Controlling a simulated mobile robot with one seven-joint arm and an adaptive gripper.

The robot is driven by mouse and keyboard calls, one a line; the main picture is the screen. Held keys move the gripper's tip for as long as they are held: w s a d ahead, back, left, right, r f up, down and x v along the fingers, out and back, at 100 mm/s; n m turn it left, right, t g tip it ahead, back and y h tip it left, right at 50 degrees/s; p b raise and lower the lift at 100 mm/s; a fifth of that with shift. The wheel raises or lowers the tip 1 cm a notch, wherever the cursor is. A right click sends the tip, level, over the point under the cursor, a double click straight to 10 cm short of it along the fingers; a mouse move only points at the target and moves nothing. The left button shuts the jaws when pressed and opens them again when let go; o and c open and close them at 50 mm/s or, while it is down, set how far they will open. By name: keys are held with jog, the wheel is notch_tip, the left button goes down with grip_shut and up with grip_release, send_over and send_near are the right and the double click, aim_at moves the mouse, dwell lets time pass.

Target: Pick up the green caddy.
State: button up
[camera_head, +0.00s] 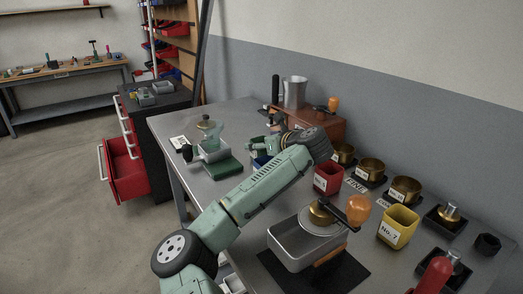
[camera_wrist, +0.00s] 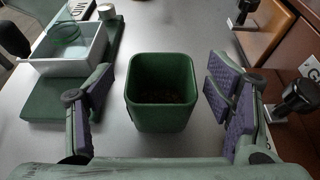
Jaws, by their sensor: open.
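The green caddy (camera_wrist: 160,117) stands upright on the grey metal bench in the wrist view. It is a square, open-topped cup with dark contents at the bottom. My gripper (camera_wrist: 158,95) is open, with one purple-padded finger to the left of the caddy and one to the right. Gaps show on both sides, and neither finger appears to touch it. In the head view my gripper (camera_head: 262,143) is over the far part of the bench, and I cannot make out the caddy there.
A white tray (camera_wrist: 68,62) on a green base is left of the caddy. A wooden box with black knobs (camera_wrist: 292,98) is on the right.

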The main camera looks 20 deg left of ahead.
jog(key=shift+w+a+f, duration=0.2)
jog(key=shift+w+a, duration=0.1)
jog(key=shift+a, duration=0.05)
jog(key=c, duration=1.4)
